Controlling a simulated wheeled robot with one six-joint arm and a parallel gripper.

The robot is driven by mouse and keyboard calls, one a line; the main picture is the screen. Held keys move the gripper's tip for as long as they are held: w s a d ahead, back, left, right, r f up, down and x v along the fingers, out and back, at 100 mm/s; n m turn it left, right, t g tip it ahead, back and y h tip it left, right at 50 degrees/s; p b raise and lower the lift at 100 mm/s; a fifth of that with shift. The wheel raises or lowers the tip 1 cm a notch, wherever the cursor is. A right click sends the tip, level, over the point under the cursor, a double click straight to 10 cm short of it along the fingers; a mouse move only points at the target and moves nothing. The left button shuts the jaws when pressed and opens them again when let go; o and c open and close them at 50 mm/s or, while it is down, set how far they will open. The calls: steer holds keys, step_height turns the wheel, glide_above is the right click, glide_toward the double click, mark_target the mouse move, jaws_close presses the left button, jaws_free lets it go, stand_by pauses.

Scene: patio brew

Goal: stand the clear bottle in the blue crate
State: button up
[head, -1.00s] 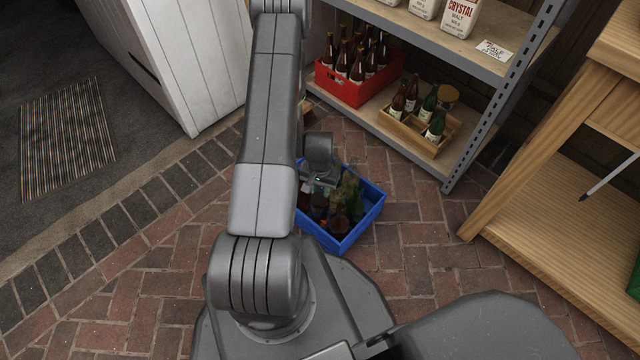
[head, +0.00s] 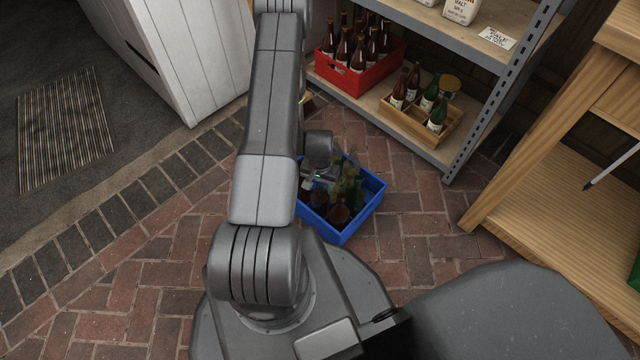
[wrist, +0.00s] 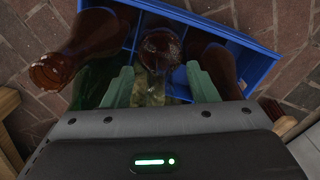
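The blue crate (head: 368,208) stands on the brick floor and holds several bottles, brown and green. It also fills the upper part of the wrist view (wrist: 258,66). My gripper (head: 322,184) is low over the crate. In the wrist view my gripper (wrist: 160,84) has its two green fingers spread apart, with visible gaps.
A metal shelf to the upper right holds a red crate (head: 350,82) of bottles and a wooden carrier (head: 445,135) with brown and green bottles. A wooden bench (head: 540,240) stands at the right. A white cabinet (head: 195,50) is at the upper left. Brick floor around the crate is clear.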

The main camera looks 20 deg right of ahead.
steer(key=shift+r, duration=0.1)
step_height(320, 180, up, 12)
steer(key=p, duration=0.4)
stand_by(0.6)
